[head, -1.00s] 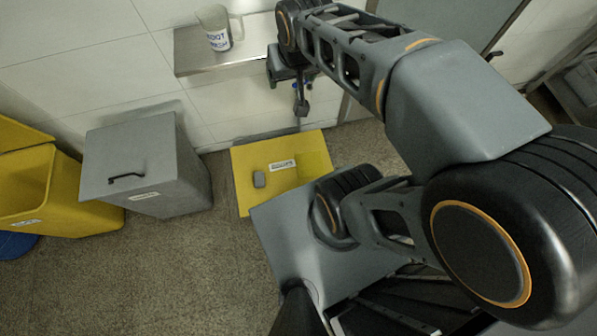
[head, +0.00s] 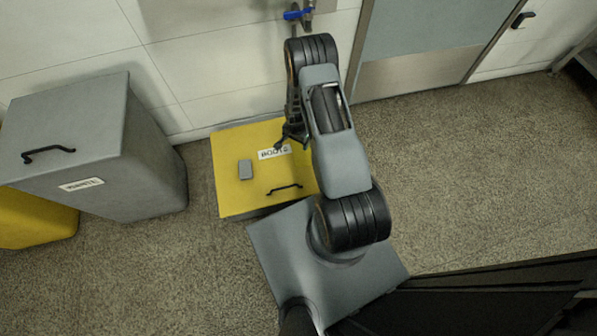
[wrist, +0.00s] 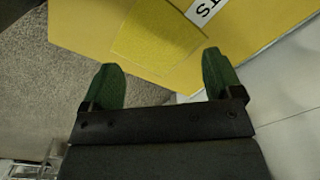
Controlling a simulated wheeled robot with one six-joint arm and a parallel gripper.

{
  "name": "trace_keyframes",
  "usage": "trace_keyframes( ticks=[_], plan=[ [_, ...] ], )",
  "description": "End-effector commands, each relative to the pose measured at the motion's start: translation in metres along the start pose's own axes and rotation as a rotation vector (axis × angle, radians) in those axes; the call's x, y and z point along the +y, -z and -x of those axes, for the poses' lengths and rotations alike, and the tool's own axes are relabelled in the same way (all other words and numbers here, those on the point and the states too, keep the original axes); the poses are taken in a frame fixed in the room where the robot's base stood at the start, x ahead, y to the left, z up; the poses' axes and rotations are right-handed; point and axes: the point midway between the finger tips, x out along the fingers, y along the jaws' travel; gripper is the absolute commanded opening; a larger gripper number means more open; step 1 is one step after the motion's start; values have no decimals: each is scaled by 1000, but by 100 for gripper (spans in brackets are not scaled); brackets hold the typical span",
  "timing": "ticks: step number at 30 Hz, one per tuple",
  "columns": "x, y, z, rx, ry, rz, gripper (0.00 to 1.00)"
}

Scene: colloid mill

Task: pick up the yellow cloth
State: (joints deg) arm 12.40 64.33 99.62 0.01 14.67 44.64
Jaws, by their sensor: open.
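The yellow cloth (wrist: 155,35) is a flat, textured patch lying on a smooth yellow lid, beside a white label, in the wrist view. In the head view I cannot make it out clearly against the yellow lid and my arm. My gripper (wrist: 163,88) is open and empty, its two green fingertips apart. In the wrist view the cloth lies ahead of the gap between them. My gripper also shows in the head view (head: 286,140), small and dark, over the lid near the label. I cannot tell its height above the cloth.
The yellow box (head: 228,195) has a BOOTS label (head: 275,152), a black handle (head: 285,188) and a small grey block (head: 245,169) on its lid. A grey bin (head: 140,150) stands left. A blue-handled valve (head: 298,14) is on the wall. Floor at right is clear.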

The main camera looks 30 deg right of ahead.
Motion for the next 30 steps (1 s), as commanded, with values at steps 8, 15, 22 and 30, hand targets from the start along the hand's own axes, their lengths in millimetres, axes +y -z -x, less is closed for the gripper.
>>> trace_keyframes(
  ticks=[8,15,22,30],
  plan=[
    [14,-7,-62,-15,-16,-57,85],
    [15,-8,-76,-16,-17,-59,85],
    [16,-9,-101,-17,-16,-58,85],
    [16,-9,-139,-17,-15,-57,85]
  ],
)
